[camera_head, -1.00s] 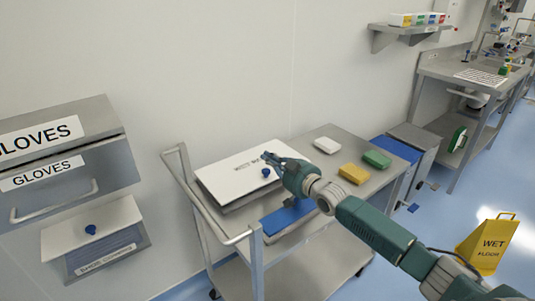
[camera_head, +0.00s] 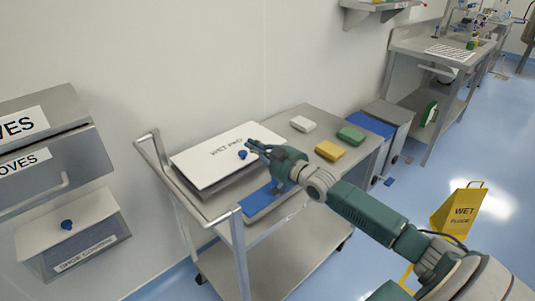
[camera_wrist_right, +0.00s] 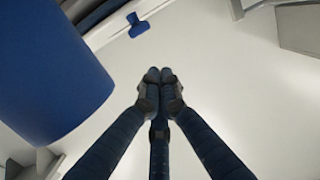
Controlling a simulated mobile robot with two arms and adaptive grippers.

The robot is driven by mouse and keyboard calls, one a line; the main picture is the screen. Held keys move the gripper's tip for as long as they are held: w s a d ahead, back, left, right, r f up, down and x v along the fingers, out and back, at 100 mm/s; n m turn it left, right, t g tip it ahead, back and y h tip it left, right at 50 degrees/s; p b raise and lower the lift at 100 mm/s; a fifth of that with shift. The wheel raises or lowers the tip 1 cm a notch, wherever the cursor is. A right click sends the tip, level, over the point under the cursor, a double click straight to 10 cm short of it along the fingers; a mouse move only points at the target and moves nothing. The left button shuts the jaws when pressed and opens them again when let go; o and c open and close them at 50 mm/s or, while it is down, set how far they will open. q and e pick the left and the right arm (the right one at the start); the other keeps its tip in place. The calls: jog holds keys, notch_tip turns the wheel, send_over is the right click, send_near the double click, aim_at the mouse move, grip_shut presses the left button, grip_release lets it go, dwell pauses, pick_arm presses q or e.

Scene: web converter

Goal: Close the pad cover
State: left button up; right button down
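The pad cover (camera_head: 213,165) is a white panel marked "WET PAD" with a blue knob (camera_head: 242,155). It lies flat, or nearly so, over a metal box on the cart. My right gripper (camera_head: 250,146) is beside the knob at the cover's right edge; whether it touches is unclear. In the right wrist view, its fingertips (camera_wrist_right: 159,76) are together with nothing visible between them. A large blue rounded thing (camera_wrist_right: 45,70) is close at left there, and I cannot tell what it is. My left gripper is not in view.
A blue pad or tray (camera_head: 262,199) lies in front of the cover on the metal cart (camera_head: 310,123). White (camera_head: 303,124), yellow (camera_head: 330,151) and green (camera_head: 350,135) blocks stand to the right. A shoe-cover box (camera_head: 75,240) is at left. A yellow wet-floor sign (camera_head: 458,215) stands on the floor.

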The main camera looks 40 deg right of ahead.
jog(key=s+d, duration=0.1)
jog(key=s, duration=0.7)
jog(key=shift+r, duration=0.35)
jog(key=shift+d, duration=0.1)
